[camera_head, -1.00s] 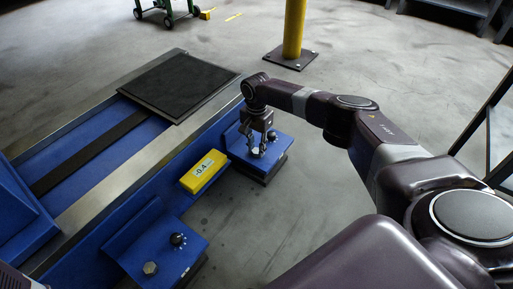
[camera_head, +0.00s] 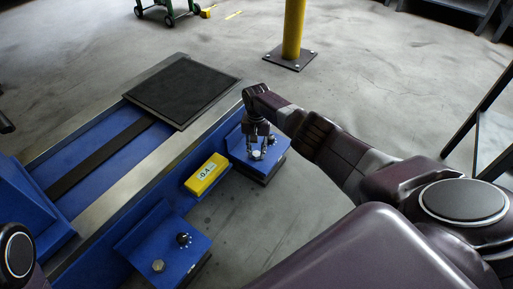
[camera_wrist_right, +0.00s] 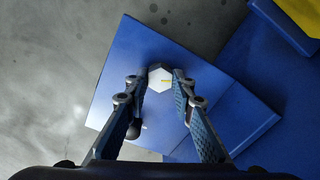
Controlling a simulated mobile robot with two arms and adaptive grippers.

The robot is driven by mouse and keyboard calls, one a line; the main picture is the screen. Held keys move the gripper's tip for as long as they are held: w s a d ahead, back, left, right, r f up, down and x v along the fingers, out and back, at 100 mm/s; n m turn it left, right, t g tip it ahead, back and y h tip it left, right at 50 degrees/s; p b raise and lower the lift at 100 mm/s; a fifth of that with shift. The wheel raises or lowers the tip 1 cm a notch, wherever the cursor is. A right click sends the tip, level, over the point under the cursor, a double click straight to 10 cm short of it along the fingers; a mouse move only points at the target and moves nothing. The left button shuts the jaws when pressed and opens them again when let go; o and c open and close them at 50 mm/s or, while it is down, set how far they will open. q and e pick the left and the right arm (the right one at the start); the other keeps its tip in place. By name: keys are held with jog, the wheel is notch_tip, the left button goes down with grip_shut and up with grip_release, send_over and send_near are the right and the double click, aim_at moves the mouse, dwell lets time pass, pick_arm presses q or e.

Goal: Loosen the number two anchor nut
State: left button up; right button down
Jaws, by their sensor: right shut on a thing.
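My right gripper (camera_head: 257,150) points down over the far blue foot plate (camera_head: 270,166) of the machine. Its fingers are shut on a pale hexagonal anchor nut (camera_wrist_right: 160,79), one finger on each side, in the right wrist view. The nut's top (camera_head: 257,155) shows small between the fingertips in the head view. No number is readable on it. Another hex nut (camera_head: 158,266) sits on the near foot plate (camera_head: 135,257), beside a black knob (camera_head: 182,239). My left gripper is not clearly in view.
A yellow box with a display reading about -0.4 (camera_head: 206,174) sits on the blue machine side between the foot plates. A dark mat (camera_head: 182,90) lies on the machine bed. A yellow post (camera_head: 294,30) stands behind on open grey floor.

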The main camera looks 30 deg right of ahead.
jog(key=n, duration=0.5)
jog(key=shift+s+n, duration=0.1)
jog(key=shift+n, duration=0.2)
jog(key=n, duration=1.1)
jog(key=shift+n, duration=0.4)
jog(key=n, duration=0.5)
jog(key=shift+n, duration=0.3)
jog(key=c, duration=1.6)
grip_release()
jog(key=shift+r, duration=0.2)
